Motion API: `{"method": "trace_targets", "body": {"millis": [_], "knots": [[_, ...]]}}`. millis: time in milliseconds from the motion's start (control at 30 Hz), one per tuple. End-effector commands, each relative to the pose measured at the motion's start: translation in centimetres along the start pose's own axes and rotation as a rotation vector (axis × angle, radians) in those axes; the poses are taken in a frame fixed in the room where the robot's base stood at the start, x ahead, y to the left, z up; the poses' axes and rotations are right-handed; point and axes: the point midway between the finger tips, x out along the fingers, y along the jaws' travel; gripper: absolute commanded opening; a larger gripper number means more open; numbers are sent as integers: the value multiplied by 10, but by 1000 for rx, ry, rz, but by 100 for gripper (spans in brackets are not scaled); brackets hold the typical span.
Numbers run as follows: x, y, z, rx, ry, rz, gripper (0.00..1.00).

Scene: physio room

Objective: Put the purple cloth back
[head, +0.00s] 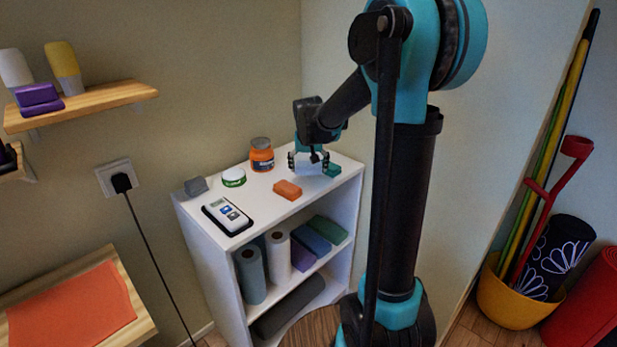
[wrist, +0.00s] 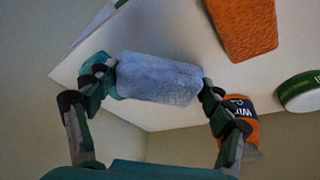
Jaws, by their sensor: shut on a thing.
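My gripper (head: 304,163) is shut and sits over the back right of the white shelf unit's top. In the wrist view its fingers (wrist: 157,84) grip the two ends of a rolled or folded fuzzy cloth (wrist: 160,77). The cloth looks pale blue-lavender in this light. Whether it touches the white top, I cannot tell. A teal item (head: 332,170) lies on the top just right of my gripper. A purple folded-looking item (head: 38,97) lies on the upper wall shelf at the left.
On the white unit (head: 225,240) stand an orange jar (head: 262,155), a green-and-white tin (head: 233,177), an orange block (head: 287,190), a grey item (head: 196,186) and a device in a black tray (head: 228,216). Rolls and folded cloths fill its lower shelves. The top's front right is clear.

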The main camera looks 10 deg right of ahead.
Motion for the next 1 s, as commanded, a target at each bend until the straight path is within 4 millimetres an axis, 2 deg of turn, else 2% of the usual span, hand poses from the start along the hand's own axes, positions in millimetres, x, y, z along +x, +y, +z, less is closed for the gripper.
{"method": "trace_targets", "body": {"millis": [300,700,733,867,1000], "knots": [[33,0,13,0,0,0,45],[38,0,16,0,0,0,45],[38,0,16,0,0,0,82],[38,0,16,0,0,0,98],[38,0,16,0,0,0,100]]}}
